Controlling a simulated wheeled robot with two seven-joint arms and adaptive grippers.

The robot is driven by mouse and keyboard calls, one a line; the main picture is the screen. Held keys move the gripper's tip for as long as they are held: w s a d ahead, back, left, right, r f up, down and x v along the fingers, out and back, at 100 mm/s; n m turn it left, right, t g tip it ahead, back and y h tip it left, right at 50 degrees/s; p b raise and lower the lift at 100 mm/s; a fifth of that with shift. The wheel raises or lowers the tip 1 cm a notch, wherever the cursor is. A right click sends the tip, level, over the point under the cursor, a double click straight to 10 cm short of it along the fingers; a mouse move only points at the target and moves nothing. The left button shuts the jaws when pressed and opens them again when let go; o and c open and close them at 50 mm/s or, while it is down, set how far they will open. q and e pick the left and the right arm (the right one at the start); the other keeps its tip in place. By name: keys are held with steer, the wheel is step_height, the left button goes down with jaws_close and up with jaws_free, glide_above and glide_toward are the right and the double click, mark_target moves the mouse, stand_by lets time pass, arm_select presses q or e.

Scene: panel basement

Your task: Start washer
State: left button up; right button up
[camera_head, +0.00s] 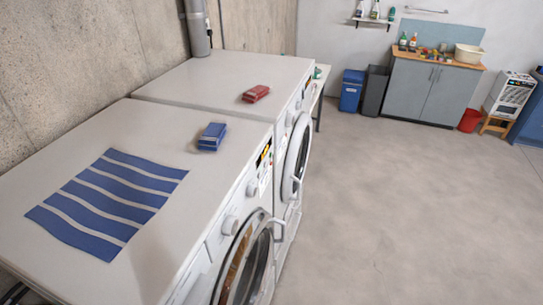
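Two white front-loading machines stand side by side along the left wall. The near washer (150,262) has a round door (243,265) with a handle, a round knob (230,224) and a small display (263,154) on its front panel. The far machine (225,72) has a similar round door (297,160). Both fronts are seen at a steep angle, so fine button detail and whether the doors are fully latched cannot be told. Neither of my grippers is in view.
A blue-striped cloth (110,199) and a blue box (212,136) lie on the near top; a red box (256,93) lies on the far one. Bins (352,90), a grey cabinet (420,92) and a red bucket (470,120) stand at the back. The floor (410,210) is clear.

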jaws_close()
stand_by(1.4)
